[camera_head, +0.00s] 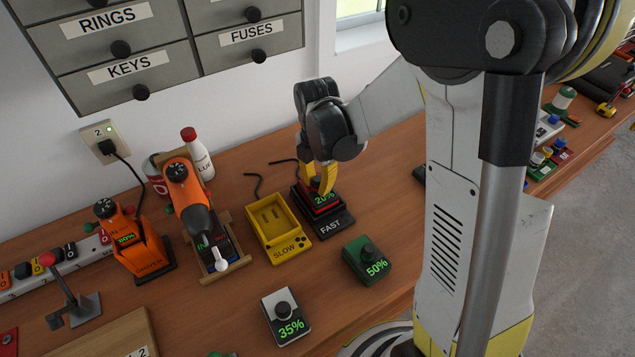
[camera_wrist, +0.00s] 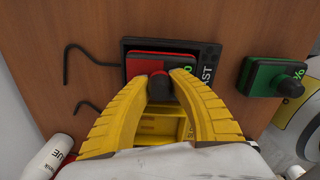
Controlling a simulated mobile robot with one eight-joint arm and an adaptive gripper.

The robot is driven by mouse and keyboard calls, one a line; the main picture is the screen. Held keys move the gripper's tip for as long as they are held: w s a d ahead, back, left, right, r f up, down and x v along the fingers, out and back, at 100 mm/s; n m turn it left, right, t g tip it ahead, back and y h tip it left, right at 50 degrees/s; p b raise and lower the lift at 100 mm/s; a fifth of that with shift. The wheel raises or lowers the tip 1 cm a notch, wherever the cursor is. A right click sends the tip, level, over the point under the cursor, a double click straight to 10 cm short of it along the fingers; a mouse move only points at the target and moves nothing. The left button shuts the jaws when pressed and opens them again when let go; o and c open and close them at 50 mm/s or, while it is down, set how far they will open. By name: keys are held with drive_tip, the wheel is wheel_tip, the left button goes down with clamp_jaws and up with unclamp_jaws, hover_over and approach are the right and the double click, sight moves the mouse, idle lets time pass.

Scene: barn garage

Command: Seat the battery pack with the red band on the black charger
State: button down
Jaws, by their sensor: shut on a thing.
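The battery pack with the red band (camera_head: 318,210) shows a green 20% in the head view. It is over the black charger marked FAST (camera_head: 331,227); I cannot tell whether it rests fully down. In the wrist view the red pack (camera_wrist: 145,66) lies within the outline of the black charger (camera_wrist: 210,52), close to square with it. The fingers hide part of the pack in both views.
A yellow charger marked SLOW (camera_head: 262,220) stands empty just left of the black one. A green 50% pack (camera_head: 358,268) and a pale 35% pack (camera_head: 289,335) lie in front. Orange tools (camera_head: 142,258) stand left, with a bottle (camera_head: 199,163) behind.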

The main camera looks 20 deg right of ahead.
drive_tip(key=shift+f, duration=0.3)
drive_tip(key=c, duration=0.5)
unclamp_jaws()
drive_tip(key=shift+c, duration=0.2)
drive_tip(key=shift+r, duration=0.15)
drive_tip(key=shift+r+p, duration=2.9)
drive_tip(key=shift+r, duration=1.55)
drive_tip(key=shift+f, duration=0.1)
